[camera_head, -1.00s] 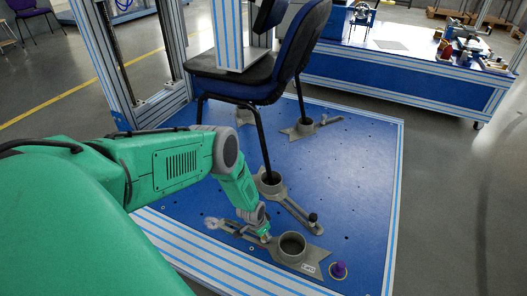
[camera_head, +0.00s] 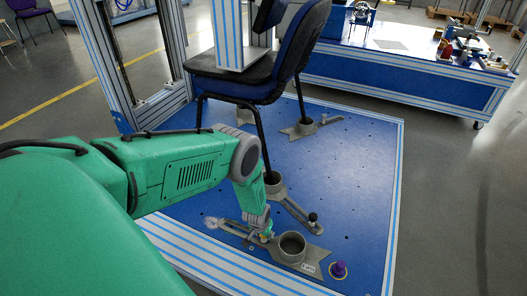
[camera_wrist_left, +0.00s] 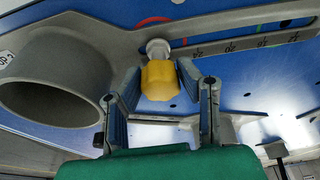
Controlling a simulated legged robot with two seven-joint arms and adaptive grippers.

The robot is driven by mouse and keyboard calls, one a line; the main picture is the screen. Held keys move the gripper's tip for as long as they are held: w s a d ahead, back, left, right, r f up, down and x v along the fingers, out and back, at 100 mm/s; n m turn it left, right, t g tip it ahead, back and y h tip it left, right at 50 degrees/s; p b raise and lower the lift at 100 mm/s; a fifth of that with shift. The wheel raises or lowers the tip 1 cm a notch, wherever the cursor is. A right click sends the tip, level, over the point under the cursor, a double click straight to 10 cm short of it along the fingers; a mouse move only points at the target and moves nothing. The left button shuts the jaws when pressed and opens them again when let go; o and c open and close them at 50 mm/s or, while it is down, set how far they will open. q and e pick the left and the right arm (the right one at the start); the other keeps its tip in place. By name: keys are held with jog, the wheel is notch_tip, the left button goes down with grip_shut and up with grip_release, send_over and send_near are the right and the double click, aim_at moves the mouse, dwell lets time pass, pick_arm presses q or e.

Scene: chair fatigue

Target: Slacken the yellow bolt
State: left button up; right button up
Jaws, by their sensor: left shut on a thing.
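The yellow bolt (camera_wrist_left: 160,80) shows in the left wrist view, with a pale round shank above its head, set at a grey slotted clamp arm (camera_wrist_left: 230,40). My left gripper (camera_wrist_left: 155,85) has one finger on each side of the yellow head and is shut on it. In the head view my left gripper (camera_head: 262,228) reaches down to the near clamp, beside its round cup (camera_head: 291,245). The bolt is mostly hidden there by the gripper. My right gripper is not in view.
A black and blue chair (camera_head: 245,85) stands on the blue platform (camera_head: 350,180), one leg in another cup (camera_head: 274,186). A black-knobbed bolt (camera_head: 313,217) stands beyond the near cup and a purple knob (camera_head: 339,270) to its right. A workbench (camera_head: 400,75) stands behind.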

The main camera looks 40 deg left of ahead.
pick_arm(q)
jog(key=shift+s+d+f+n+b, duration=0.1)
jog(key=shift+n+b, duration=0.15)
jog(key=shift+n, duration=0.2)
jog(key=shift+s+d+f+n+b, duration=0.1)
jog(key=shift+n+b, duration=0.1)
jog(key=shift+n, duration=0.25)
jog(key=shift+a+r+n+y, duration=0.1)
jog(key=shift+n+y, duration=0.4)
jog(key=shift+n, duration=0.6)
jog(key=shift+n+g, duration=0.3)
jog(key=shift+n, duration=0.3)
jog(key=n, duration=0.2)
jog(key=shift+n+g+y, duration=0.3)
jog(key=shift+n, duration=0.1)
jog(key=o, duration=1.1)
jog(key=shift+o, duration=0.2)
jog(key=shift+w, duration=0.1)
